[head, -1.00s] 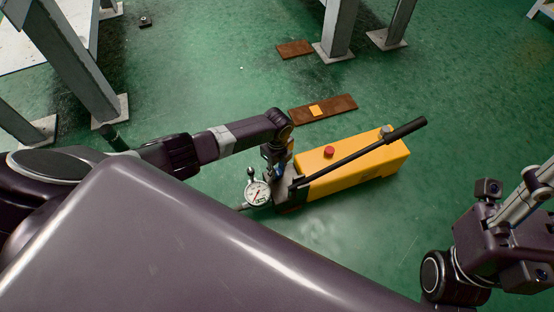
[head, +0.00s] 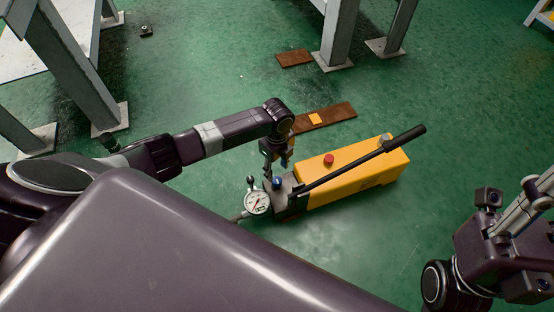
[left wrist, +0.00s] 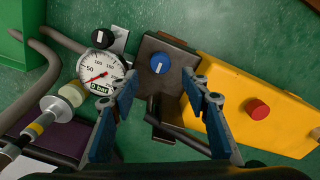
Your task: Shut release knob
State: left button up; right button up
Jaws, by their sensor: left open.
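A blue round knob with a white mark (left wrist: 160,63) sits on the dark block at the front end of the yellow hand pump (head: 350,172). The knob also shows in the head view (head: 277,183). A second, black knob (left wrist: 103,39) stands beside the pressure gauge (left wrist: 100,72), which reads 0 bar. My left gripper (head: 283,160) is open above the block. In the left wrist view its blue fingers (left wrist: 160,79) stand apart, one on each side below the blue knob, holding nothing. I see part of my right arm at the right edge, but not its gripper.
The long black pump lever (head: 365,160) runs above the yellow body, beside a red cap (head: 328,159). A hose and fitting (left wrist: 48,118) lie left of the gauge. A rusty plate (head: 325,117) lies behind the pump. Green floor is clear to the right.

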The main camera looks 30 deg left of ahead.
pick_arm(q)
jog(key=shift+r, duration=2.55)
